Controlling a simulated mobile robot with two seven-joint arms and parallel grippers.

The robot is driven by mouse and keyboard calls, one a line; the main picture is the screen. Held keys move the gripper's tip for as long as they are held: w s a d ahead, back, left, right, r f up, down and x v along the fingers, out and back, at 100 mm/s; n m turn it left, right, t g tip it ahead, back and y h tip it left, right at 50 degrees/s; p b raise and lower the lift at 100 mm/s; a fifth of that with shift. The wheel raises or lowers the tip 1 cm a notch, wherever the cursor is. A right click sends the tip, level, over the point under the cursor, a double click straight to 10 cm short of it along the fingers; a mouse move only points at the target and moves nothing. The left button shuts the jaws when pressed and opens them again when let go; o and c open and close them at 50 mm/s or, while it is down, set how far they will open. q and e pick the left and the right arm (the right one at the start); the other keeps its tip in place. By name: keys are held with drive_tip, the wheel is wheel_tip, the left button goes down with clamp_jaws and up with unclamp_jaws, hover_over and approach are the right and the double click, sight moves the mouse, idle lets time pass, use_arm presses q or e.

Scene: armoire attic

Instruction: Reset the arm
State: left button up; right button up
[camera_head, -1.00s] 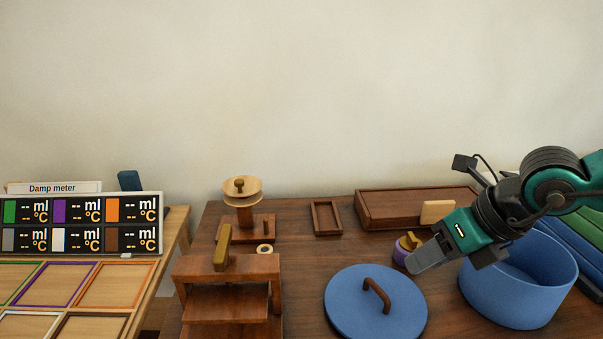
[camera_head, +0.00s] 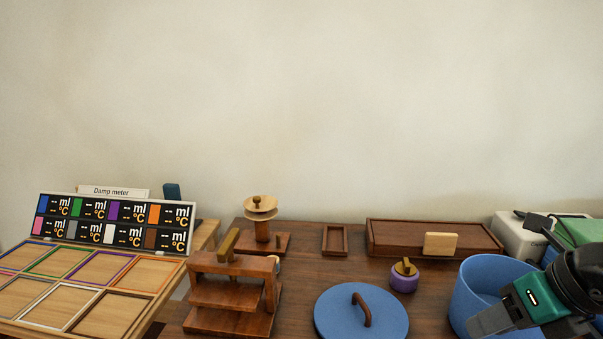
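My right gripper (camera_head: 484,322) is at the lower right, in front of the blue open tub (camera_head: 472,284) and hiding part of it. Its grey fingers point down and left and are seen side-on, so I cannot tell whether they are open or shut. I see nothing held in them. My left arm and gripper are out of view.
A blue round lid (camera_head: 340,312) lies left of the tub. A purple-based knob (camera_head: 404,278), a brown box (camera_head: 385,237), a small tray (camera_head: 335,252) and a wooden stepped stand (camera_head: 225,296) share the table. A damp meter board (camera_head: 115,223) stands at left.

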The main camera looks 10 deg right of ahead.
drive_tip(key=w+a+r+m+t+y+p, duration=0.1)
drive_tip(key=w+a+m+t+y+p, duration=0.1)
drive_tip(key=a+m+t+y+p, duration=0.3)
drive_tip(key=w+a+r+m+t+y+p, duration=0.1)
drive_tip(key=w+a+m+y, duration=0.1)
drive_tip(key=a+m+y, duration=0.35)
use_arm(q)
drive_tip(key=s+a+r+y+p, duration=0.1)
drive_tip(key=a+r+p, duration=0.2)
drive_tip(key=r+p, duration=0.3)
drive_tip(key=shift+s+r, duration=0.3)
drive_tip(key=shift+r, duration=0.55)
use_arm(e)
drive_tip(key=s+a+f+m+h, duration=0.1)
drive_tip(key=s+f+m+h, duration=0.4)
drive_tip(key=f+m, duration=0.4)
drive_tip(key=s+a+f+m+h, duration=0.1)
drive_tip(key=s+f+m+h, duration=0.4)
drive_tip(key=f+m, duration=0.5)
drive_tip(key=m+h, duration=0.2)
drive_tip(key=m, duration=0.3)
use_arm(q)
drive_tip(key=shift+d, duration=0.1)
